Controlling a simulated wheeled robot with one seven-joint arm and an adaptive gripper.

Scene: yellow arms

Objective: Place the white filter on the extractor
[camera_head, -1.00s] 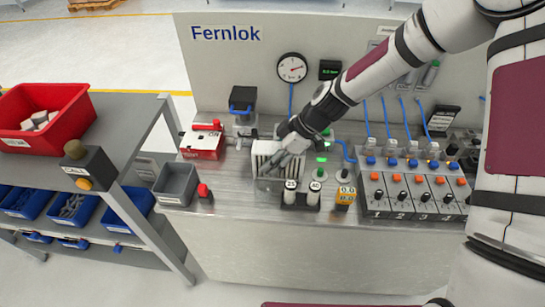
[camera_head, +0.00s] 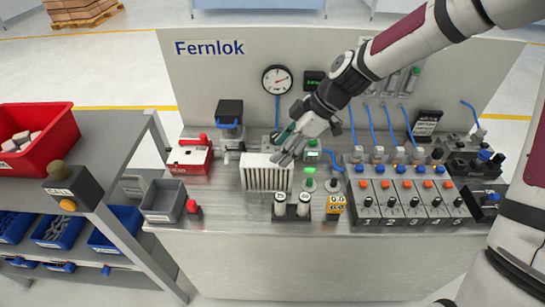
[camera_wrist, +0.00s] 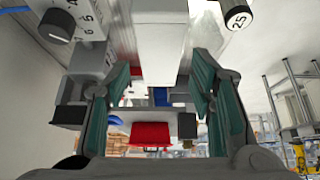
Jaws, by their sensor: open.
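The white filter (camera_head: 266,178) is a pale pleated block. It sits upright at the middle of the steel bench, pleats facing front. My gripper (camera_head: 287,152) is at its top right edge, and its fingers are spread. In the wrist view, a white block (camera_wrist: 160,48), apparently the filter, shows beyond and between the teal finger pads of my gripper (camera_wrist: 162,66); a gap shows beside the pads. I cannot tell whether the fingers touch it. I cannot tell which part is the extractor; what lies under the filter is hidden.
Two white cylinders in a black holder (camera_head: 291,207) stand just in front. A red box (camera_head: 188,158) and grey bin (camera_head: 165,202) are left. A row of numbered valve modules (camera_head: 410,200) fills the right. The gauge panel (camera_head: 215,85) rises behind.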

